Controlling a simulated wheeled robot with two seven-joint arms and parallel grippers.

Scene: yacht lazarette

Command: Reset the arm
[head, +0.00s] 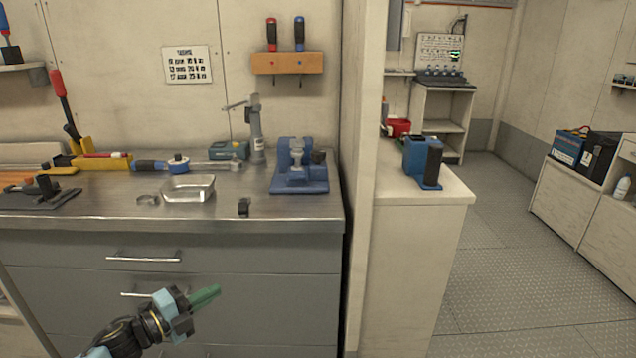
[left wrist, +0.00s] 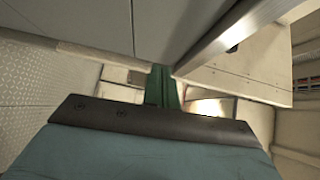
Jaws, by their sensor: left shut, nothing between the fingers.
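My left gripper (head: 205,297) comes in from the lower left of the head view, in front of the grey drawers and below the worktop's front edge. Its green fingers are shut together with nothing between them. In the left wrist view the green fingers (left wrist: 162,88) are also together, past the dark edge of the gripper body. My right gripper is in neither view.
Drawer handles (head: 145,259) stick out near my left arm. A partition (head: 357,200) stands to the right, with open floor (head: 520,260) beyond.

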